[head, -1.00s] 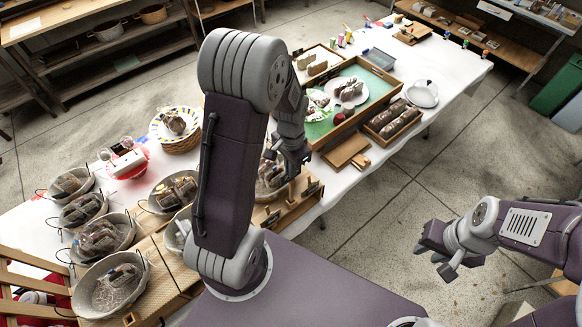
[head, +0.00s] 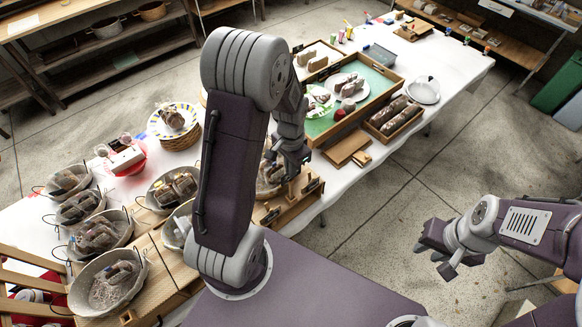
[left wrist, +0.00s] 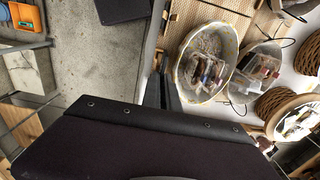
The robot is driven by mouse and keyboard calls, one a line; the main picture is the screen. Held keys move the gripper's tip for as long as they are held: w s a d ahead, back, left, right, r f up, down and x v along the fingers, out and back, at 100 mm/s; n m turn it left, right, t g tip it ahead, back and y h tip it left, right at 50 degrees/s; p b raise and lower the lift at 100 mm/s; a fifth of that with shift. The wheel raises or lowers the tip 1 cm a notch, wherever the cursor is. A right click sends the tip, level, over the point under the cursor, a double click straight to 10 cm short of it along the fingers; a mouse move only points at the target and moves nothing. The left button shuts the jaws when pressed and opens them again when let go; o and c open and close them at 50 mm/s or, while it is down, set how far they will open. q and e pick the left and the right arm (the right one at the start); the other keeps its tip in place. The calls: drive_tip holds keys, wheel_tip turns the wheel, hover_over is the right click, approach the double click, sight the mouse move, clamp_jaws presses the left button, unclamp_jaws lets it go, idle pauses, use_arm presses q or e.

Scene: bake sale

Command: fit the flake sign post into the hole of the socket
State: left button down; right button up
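I cannot single out the flake sign post or the socket with its hole. Small dark upright pieces (head: 311,186) stand in a wooden holder (head: 291,207) at the table's near edge; they are too small to read. My left gripper (head: 288,170) points down just above and behind that holder, partly hidden by my own arm. In the left wrist view its dark fingers (left wrist: 161,92) show edge-on, and whether they hold anything is unclear. My right gripper (head: 435,260) is open and empty over the floor at the right, away from the table.
Several lined baskets (head: 110,282) with wrapped goods fill the near left of the table. Bare floor lies right of the table.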

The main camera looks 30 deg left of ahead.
use_arm(q)
drive_tip(key=shift+f+b, duration=0.4)
drive_tip(key=shift+f, duration=0.2)
drive_tip(key=c, duration=1.6)
unclamp_jaws()
drive_tip(key=shift+o, duration=0.2)
drive_tip(key=shift+r, duration=0.1)
wheel_tip(320, 180, up, 9)
drive_tip(key=shift+b, duration=0.5)
